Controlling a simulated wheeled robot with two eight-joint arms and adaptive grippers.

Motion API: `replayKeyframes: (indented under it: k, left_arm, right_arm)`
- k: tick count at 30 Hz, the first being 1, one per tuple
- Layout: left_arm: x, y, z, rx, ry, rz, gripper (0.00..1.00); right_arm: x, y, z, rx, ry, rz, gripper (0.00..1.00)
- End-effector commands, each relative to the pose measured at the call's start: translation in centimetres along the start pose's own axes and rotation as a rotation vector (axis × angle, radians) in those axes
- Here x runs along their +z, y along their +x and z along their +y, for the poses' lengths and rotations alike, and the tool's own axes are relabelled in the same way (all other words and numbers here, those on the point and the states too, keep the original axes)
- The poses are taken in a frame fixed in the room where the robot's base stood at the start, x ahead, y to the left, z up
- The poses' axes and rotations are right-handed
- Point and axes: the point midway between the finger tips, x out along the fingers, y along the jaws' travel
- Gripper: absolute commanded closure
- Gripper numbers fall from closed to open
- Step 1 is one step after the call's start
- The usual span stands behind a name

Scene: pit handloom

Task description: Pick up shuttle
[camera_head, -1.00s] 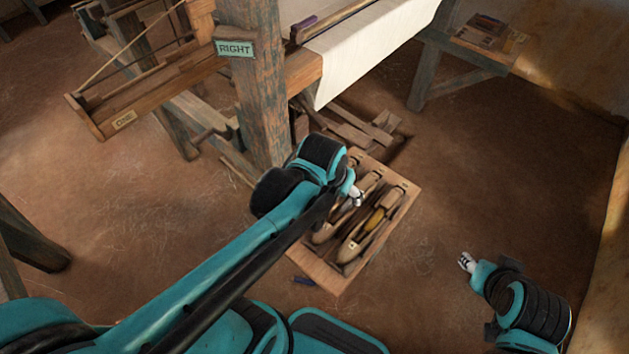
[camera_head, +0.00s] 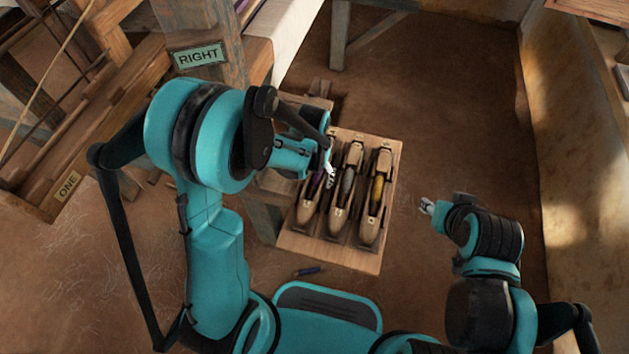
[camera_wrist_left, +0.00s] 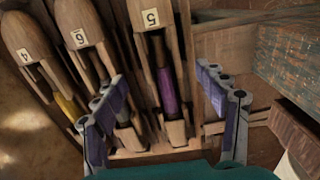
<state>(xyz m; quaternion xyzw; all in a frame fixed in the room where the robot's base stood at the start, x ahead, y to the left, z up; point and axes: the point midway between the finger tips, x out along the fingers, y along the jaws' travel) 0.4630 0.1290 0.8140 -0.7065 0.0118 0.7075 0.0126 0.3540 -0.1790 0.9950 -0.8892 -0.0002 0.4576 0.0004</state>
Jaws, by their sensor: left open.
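Three wooden shuttles lie side by side in a wooden tray (camera_head: 325,250) in the head view. The left shuttle (camera_head: 306,213) holds purple thread, the middle one (camera_head: 340,215) dark grey and the right one (camera_head: 371,222) yellow. In the left wrist view they carry tags: the purple shuttle (camera_wrist_left: 152,16) reads 5, the middle (camera_wrist_left: 78,14) seems to read 6, the yellow (camera_wrist_left: 22,35) reads 4. My left gripper (camera_head: 328,172) is open above the tray at the purple shuttle, which shows between its fingers (camera_wrist_left: 163,82). Contact cannot be told. My right gripper (camera_head: 427,206) hangs right of the tray.
The loom post with the RIGHT sign (camera_head: 198,57) stands left of the tray, close to my left arm. A small dark object (camera_head: 308,271) lies on the floor. Floor right of the tray is clear.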

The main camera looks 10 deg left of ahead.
Motion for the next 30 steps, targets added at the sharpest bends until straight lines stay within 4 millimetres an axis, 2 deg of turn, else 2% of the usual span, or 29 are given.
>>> replayKeyframes:
  k: [9, 16, 17, 21, 24, 30]
  left_arm:
    - [-0.1, 4.6, -0.1, -0.001, -0.001, 0.002, 0.28]
    - [-0.1, 4.7, -0.1, -0.001, -0.001, 0.002, 0.28]
    - [-0.1, 4.7, -0.1, -0.001, -0.001, 0.002, 0.30]
    - [-0.1, 4.6, -0.1, -0.001, -0.001, 0.002, 0.67]
    - [-0.1, 4.7, -0.1, -0.001, -0.001, 0.002, 0.91]
    - [-0.1, 4.6, -0.1, -0.001, -0.001, 0.003, 0.91]
  right_arm:
    - [1.6, 2.2, 0.0, 0.000, 0.000, 0.000, 0.60]
    - [1.5, 2.1, 0.0, 0.000, 0.000, 0.000, 0.60]
    - [1.5, 2.1, 0.0, 0.000, 0.000, 0.000, 0.60]
    - [1.5, 2.1, 0.0, 0.000, 0.000, 0.000, 0.60]
    - [1.5, 2.1, 0.0, 0.000, 0.000, 0.000, 0.60]
    - [1.5, 2.1, 0.0, 0.000, 0.000, 0.000, 0.60]
